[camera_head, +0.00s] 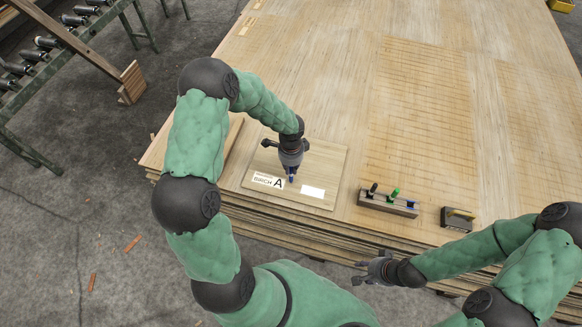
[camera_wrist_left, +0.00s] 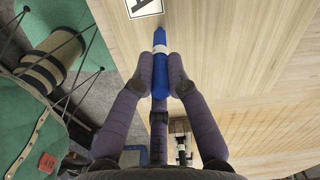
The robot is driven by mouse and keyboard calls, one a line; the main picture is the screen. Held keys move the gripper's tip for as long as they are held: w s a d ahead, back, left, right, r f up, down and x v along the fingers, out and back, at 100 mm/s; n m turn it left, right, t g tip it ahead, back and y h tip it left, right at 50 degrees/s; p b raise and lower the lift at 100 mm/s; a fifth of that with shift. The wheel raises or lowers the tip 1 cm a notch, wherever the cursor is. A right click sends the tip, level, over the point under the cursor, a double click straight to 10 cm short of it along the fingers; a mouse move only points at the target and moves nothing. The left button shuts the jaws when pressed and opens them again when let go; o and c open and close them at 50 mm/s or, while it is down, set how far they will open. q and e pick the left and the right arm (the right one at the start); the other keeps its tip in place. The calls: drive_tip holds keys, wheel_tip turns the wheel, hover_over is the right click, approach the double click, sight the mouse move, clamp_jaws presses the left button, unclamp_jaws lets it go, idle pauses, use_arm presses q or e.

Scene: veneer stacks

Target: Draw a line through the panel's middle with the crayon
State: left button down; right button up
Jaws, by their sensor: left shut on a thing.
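My left gripper (camera_head: 291,177) is shut on a blue crayon (camera_head: 291,180), which also shows between the fingers in the left wrist view (camera_wrist_left: 160,65). The crayon points down at the wooden panel (camera_head: 325,170), between its two labels. I cannot tell whether its tip touches the wood. The panel lies flat near the front edge of the veneer stack. One label (camera_head: 267,181) reads "BIRCH A"; the other (camera_head: 313,191) is white and looks blank. My right gripper (camera_head: 360,272) appears open and empty, in front of the stack's edge.
A crayon rack (camera_head: 388,205) with dark and green crayons stands right of the panel. A small dark block with a yellow piece (camera_head: 457,218) is further right. The wide veneer stack (camera_head: 330,80) is mostly clear behind. A roller conveyor (camera_head: 60,60) stands far left.

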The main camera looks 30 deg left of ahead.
use_arm(q)
drive_tip(key=shift+w+a, duration=0.1)
drive_tip(key=shift+w, duration=0.3)
drive_tip(key=shift+w+a, duration=0.2)
drive_tip(key=shift+w, duration=0.5)
drive_tip(key=shift+w+a+f+p, duration=0.1)
drive_tip(key=shift+w+p, duration=0.2)
drive_tip(key=shift+w, duration=0.1)
idle(0.3)
drive_tip(key=shift+w+a, duration=0.15)
drive_tip(key=shift+w, duration=0.55)
drive_tip(key=shift+w, duration=0.2)
drive_tip(key=shift+w+a, duration=0.15)
drive_tip(key=shift+w, duration=0.35)
drive_tip(key=shift+w, duration=0.15)
drive_tip(key=shift+w+a, duration=0.1)
drive_tip(key=shift+w, duration=0.15)
drive_tip(key=shift+w, duration=0.2)
